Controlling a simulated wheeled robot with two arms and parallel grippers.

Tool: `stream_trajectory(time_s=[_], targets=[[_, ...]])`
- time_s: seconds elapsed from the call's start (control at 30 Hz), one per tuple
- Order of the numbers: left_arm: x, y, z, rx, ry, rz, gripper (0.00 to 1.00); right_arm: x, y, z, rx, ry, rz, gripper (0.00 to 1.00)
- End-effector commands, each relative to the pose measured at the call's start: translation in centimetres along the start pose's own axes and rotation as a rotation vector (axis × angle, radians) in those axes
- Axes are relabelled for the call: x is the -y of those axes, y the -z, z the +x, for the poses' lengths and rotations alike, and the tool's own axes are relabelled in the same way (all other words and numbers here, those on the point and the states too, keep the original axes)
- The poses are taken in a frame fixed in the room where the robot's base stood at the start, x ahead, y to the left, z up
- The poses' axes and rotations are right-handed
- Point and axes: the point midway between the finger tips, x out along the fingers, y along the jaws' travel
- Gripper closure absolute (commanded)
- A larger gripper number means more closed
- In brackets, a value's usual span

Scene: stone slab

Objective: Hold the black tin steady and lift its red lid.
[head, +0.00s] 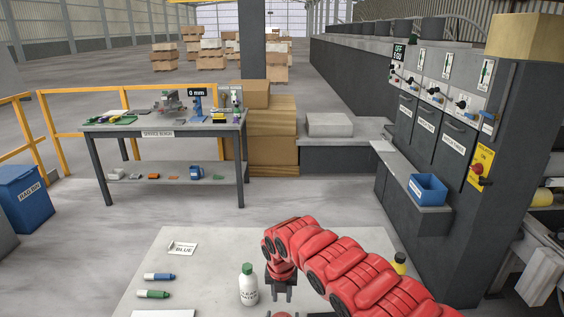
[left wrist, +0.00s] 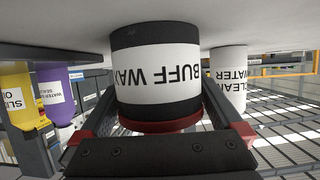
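The black tin (left wrist: 155,38) has a white BUFF WAX label and appears upside down in the left wrist view. Its red lid (left wrist: 160,125) is on the tin's end. My left gripper (left wrist: 157,78) has one finger on each side of the tin, tips against its sides with no clear gap. In the head view my right gripper (head: 281,290) points down with its fingers apart and nothing seen between them. A red edge (head: 283,314), probably the lid, shows just below it at the picture's bottom; the tin's body is out of that view.
A white clean water bottle (head: 248,287) stands close left of my right gripper. A yellow bottle (head: 399,263) is beyond my right arm. A blue marker (head: 160,277), a green marker (head: 152,294) and a BLUE card (head: 183,248) lie on the slab (head: 215,260). A purple bottle (left wrist: 62,92) shows in the wrist view.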

Motion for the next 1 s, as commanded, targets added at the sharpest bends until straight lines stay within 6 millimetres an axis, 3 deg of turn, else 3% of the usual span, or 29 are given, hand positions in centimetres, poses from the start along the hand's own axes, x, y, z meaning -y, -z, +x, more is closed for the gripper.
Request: stream_trajectory(time_s=[0.27,0.47,1.0], targets=[[0.0,0.0,-0.2,-0.001,0.001,0.000,0.00,0.0,0.0,0.0,0.000,0.000,0.000,0.68],[0.0,0.1,-1.6,-0.007,0.001,-0.001,0.00,0.0,0.0,0.0,0.000,0.000,0.000,0.68],[-0.1,-0.1,-9.7,0.001,-0.002,-0.001,0.00,0.0,0.0,0.0,0.000,0.000,0.000,0.68]])
